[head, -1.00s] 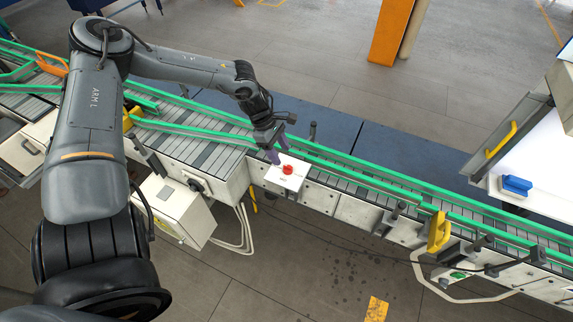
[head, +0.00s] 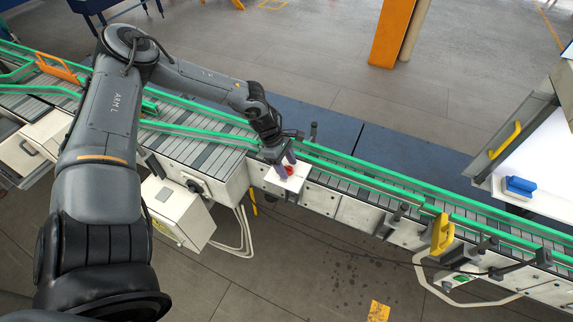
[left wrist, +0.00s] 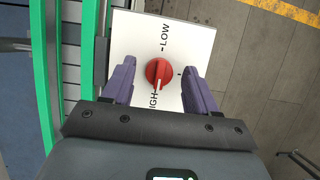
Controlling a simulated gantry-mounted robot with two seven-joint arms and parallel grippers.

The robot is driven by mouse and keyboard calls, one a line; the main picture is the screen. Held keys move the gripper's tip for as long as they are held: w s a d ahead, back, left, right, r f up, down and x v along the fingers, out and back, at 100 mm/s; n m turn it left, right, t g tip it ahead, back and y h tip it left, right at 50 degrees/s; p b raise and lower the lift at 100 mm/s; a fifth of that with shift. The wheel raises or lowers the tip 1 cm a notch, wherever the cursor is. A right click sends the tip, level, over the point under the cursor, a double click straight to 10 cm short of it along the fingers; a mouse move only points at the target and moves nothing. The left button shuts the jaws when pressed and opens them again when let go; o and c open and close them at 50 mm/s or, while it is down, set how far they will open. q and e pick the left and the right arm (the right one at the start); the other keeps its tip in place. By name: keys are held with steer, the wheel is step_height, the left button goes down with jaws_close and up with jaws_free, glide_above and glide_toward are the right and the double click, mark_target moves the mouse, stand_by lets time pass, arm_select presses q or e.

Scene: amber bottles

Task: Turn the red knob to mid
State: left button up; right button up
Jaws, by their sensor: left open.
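The red knob (head: 290,171) sits on a white panel (head: 273,178) on the near side of the conveyor. In the left wrist view, the round red knob (left wrist: 159,72) has a white pointer mark directed down, toward the HIGH lettering. LOW is printed at the other end of the panel (left wrist: 196,38), and a plain tick lies to the right of the knob. My left gripper (head: 285,164) is over the panel. Its purple fingers are open on either side of the knob, with a gap visible on both sides in the wrist view. My right gripper is not seen.
The conveyor's green rails (head: 350,174) run just behind the panel. A light control box (head: 178,213) hangs to the left, and a yellow handle (head: 441,234) stands to the right. The floor in front is clear.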

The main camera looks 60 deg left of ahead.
arm_select(q)
steer(key=shift+c, duration=0.5)
steer(key=c, duration=0.9)
